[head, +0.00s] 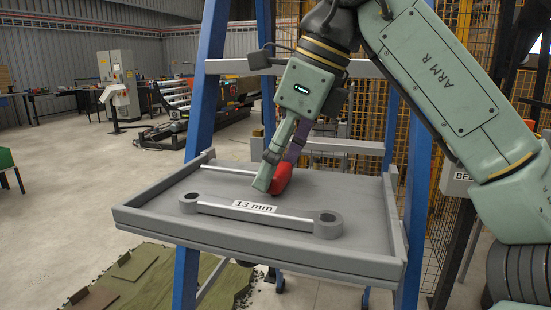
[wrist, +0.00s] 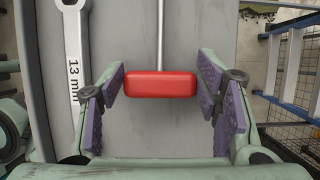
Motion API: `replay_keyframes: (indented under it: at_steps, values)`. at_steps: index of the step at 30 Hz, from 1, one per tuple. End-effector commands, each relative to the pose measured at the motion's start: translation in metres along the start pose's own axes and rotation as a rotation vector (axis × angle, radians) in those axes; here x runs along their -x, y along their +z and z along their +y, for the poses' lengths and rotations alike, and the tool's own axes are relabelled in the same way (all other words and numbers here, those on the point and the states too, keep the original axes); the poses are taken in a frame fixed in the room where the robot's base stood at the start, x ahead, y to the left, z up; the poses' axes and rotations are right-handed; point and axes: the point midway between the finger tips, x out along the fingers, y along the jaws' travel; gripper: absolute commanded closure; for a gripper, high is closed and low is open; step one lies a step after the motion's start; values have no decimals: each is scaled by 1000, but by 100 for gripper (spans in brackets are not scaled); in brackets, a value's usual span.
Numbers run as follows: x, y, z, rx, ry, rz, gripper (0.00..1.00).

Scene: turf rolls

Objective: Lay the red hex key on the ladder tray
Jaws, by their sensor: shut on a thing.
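The red hex key has a red block handle (head: 283,180) and a thin pale shaft (head: 229,171). My gripper (head: 270,182) is over the grey ladder tray (head: 170,222), with its fingers on either side of the handle. In the wrist view the handle (wrist: 160,85) sits crosswise between the purple pads of my gripper (wrist: 161,88), which meet its two ends. The shaft (wrist: 161,35) runs away from the handle over the grey tray surface. The key is within the tray's rim and low; I cannot tell whether it touches the tray floor.
A grey 13 mm wrench (head: 262,212) lies along the front of the tray, beside the key; it also shows in the wrist view (wrist: 74,55). Blue ladder legs (head: 207,85) stand around the tray. Green turf (head: 150,275) lies on the floor below.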

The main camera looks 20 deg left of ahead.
Motion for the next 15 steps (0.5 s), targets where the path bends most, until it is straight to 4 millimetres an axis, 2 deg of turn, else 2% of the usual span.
replay_keyframes:
  at_steps: [11, 12, 15]
  values:
    - [-4, -2, 0, -1, -1, 0, 75]
    - [-4, -1, 0, -1, -1, 0, 41]
    - [-3, -1, 0, -1, -1, 0, 34]
